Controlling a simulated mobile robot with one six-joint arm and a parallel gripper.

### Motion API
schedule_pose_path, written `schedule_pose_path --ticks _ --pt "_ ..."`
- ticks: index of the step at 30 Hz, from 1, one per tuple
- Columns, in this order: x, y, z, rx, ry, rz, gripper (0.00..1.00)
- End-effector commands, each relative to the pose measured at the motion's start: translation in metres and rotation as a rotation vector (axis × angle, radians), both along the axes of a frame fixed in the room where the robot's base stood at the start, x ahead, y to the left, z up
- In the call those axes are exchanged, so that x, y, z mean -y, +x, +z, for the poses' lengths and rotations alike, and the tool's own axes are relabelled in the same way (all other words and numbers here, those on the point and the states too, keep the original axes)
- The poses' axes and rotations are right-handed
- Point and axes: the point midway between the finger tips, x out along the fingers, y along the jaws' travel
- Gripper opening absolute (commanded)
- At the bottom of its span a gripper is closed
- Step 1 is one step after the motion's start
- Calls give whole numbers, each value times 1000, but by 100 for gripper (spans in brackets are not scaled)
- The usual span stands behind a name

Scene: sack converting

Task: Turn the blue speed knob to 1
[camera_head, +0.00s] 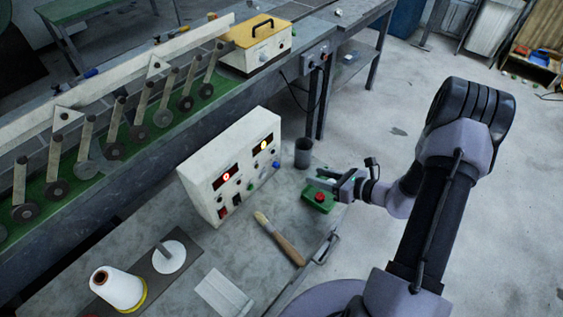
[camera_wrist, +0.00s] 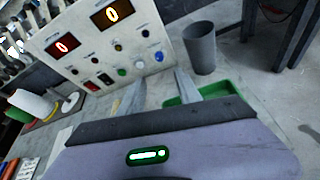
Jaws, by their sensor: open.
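The blue speed knob (camera_wrist: 158,56) is on the lower right of the white control box's front face; in the head view it is a small blue dot (camera_head: 276,164). Its pointer and scale are too small to read. The control box (camera_head: 206,181) stands on the grey bench, with a red display (camera_wrist: 62,47) and an orange display (camera_wrist: 112,14) that both seem to read 0. My gripper (camera_wrist: 160,77) is open and empty, its fingers pointing toward the panel. In the head view my gripper (camera_head: 320,182) is right of the box, apart from the knob.
A grey cup (camera_head: 303,153) stands right of the box. A wooden-handled brush (camera_head: 280,240), a white thread cone (camera_head: 117,287) and a spindle plate (camera_head: 169,257) are on the bench (camera_head: 225,252).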

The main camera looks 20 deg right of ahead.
Motion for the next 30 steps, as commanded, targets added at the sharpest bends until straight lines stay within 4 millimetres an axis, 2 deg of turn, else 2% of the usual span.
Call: schedule_pose_path --ticks 1,9,15,21,28,29,30 --pt "-10 9 -9 0 0 8 41" --pt "-58 68 -39 0 -2 10 41" --pt "-79 96 -52 0 -2 6 41" --pt "-86 105 -56 -1 -2 5 41" --pt "-86 106 -55 -1 -2 5 41" --pt "-86 106 -55 -1 -2 5 39" --pt "-86 106 -55 -1 -2 5 31"
